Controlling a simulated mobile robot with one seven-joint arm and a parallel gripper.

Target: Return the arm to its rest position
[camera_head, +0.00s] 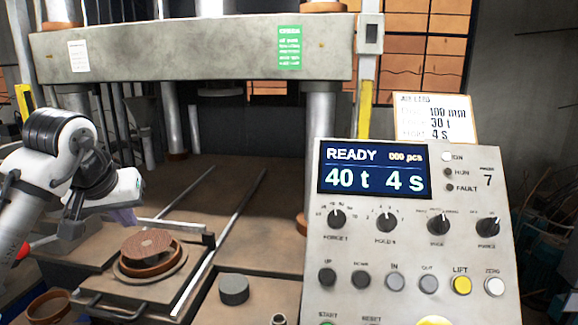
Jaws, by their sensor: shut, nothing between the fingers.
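My arm reaches in from the left edge, folded, with its white and black links beside the press. My gripper (122,214) points down at the arm's end, above and to the left of a round brown disc (148,243). It is shut and holds nothing; its fingertips are small and partly blurred. The disc lies tilted in a brown ring on a round base, apart from the gripper.
A control panel (405,205) fills the right front; its screen reads READY, 40 t, 4 s. A dark cylinder (234,290) stands on the bed near the panel. A brown ring (48,308) is at lower left. The press beam (190,50) spans above.

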